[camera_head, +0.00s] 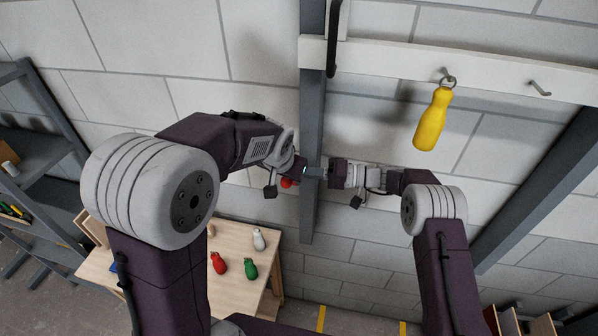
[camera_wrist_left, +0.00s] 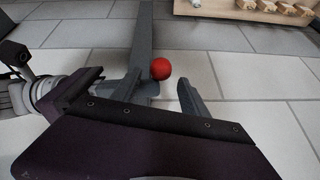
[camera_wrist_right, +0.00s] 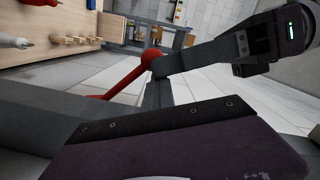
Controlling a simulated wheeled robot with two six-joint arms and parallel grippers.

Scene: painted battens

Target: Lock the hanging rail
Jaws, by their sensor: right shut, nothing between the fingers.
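The hanging rail is a white board (camera_head: 385,56) with hooks across the top of the head view. A dark grey upright (camera_head: 311,215) runs down the wall below it. A red ball knob (camera_head: 287,183) sits beside the upright. In the right wrist view the knob (camera_wrist_right: 152,58) tops a slanting red lever (camera_wrist_right: 122,82). My left gripper (camera_head: 303,172) is close to the knob; the left wrist view shows its fingers (camera_wrist_left: 160,92) apart, with the red knob (camera_wrist_left: 160,69) beyond the gap. My right gripper (camera_head: 318,172) is shut and empty, facing the left at the upright. The lever's lower end is partly hidden.
A yellow-handled tool (camera_head: 432,119) hangs from a rail hook. A wooden table (camera_head: 205,281) with red, green and white bottle-shaped handles stands lower left. Grey shelving (camera_head: 40,150) is at far left. The two grippers are very close together.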

